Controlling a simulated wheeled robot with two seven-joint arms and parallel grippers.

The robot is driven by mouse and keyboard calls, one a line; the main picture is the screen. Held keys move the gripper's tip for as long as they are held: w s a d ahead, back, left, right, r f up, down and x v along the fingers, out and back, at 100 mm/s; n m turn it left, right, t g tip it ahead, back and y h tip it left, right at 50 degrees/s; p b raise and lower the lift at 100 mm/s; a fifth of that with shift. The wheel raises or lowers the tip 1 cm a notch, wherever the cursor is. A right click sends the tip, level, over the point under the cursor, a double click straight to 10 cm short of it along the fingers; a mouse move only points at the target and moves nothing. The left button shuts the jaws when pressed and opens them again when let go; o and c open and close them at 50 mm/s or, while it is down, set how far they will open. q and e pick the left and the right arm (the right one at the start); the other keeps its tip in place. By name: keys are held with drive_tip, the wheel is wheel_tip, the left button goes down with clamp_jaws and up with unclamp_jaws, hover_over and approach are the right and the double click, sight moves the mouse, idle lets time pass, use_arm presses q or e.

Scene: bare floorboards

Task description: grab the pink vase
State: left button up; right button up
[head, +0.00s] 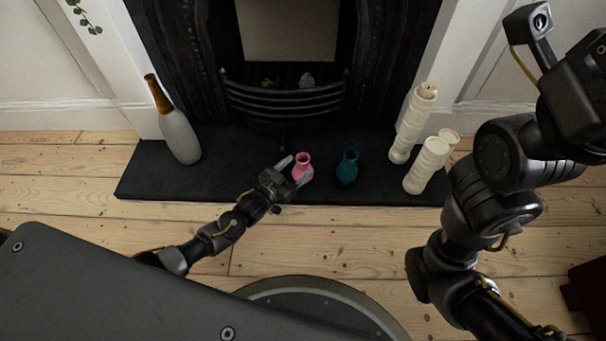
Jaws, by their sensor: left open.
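The pink vase (303,162) stands upright on the black hearth in front of the fireplace. My left gripper (294,170) is open beside the vase, with its fingers pointing toward it. One finger shows at the left of the vase and the other crosses in front of its lower part. I cannot tell whether either finger touches it. My right arm is raised at the right side of the picture, and its gripper cannot be made out.
A teal vase (347,168) stands close to the right of the pink one. Cream ribbed vases (427,166) stand at the hearth's right end. A tall grey bottle vase (179,136) with a brown neck stands at the left. The black hearth (240,150) has a raised front edge above bare floorboards.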

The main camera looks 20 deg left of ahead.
sight(307, 155)
use_arm(q)
drive_tip(key=shift+w+d, duration=0.2)
drive_tip(key=shift+w, duration=0.2)
drive_tip(key=b+x, duration=0.4)
drive_tip(key=shift+w+a, duration=0.25)
drive_tip(key=shift+w+d+r, duration=0.1)
drive_tip(key=shift+w+d, duration=0.1)
drive_tip(key=shift+w, duration=0.2)
drive_tip(key=shift+r, duration=0.1)
clamp_jaws()
